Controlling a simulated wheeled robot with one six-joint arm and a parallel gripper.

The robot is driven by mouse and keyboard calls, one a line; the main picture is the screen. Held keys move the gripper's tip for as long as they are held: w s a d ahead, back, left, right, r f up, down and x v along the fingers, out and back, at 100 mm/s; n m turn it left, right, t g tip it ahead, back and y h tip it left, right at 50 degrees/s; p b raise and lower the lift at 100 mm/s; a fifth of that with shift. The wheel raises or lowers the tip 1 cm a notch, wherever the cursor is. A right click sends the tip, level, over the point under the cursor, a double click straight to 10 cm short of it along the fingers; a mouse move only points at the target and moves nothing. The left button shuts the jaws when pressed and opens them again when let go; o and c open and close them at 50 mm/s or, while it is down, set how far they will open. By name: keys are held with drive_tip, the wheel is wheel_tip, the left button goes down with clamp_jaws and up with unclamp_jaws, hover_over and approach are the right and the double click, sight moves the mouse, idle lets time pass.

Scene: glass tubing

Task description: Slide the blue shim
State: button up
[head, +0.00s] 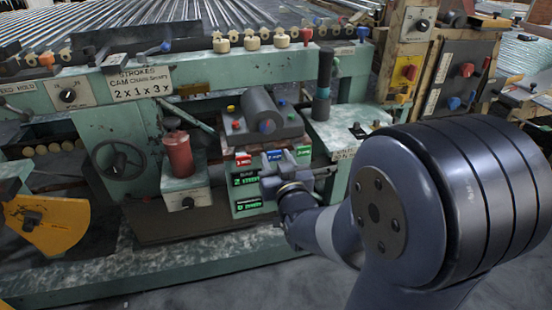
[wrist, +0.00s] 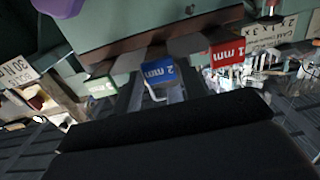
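The blue shim (wrist: 158,72), marked 2 mm, sits in the machine between the red 1 mm shim (wrist: 226,52) and the green shim (wrist: 100,87). In the head view, the blue shim's face (head: 274,155) shows on the block front, with red (head: 243,159) to its left and green (head: 303,150) to its right. My gripper (head: 272,183) is just in front of and below the blue shim. In the wrist view, grey bars and a pale loop lie beneath the blue face, close to my gripper. Whether the fingers touch the shim is unclear; a dark block hides much of the lower wrist view.
Two lit green displays (head: 247,178) sit under the shims. A dark roller (head: 262,112) lies above them. A red cylinder (head: 178,153) and a handwheel (head: 118,160) stand to the left. A dark upright post (head: 322,85) stands at the right.

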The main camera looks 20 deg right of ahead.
drive_tip(key=shift+o, duration=1.4)
drive_tip(key=s, duration=1)
drive_tip(key=shift+s, duration=0.4)
drive_tip(key=shift+w, duration=5.8)
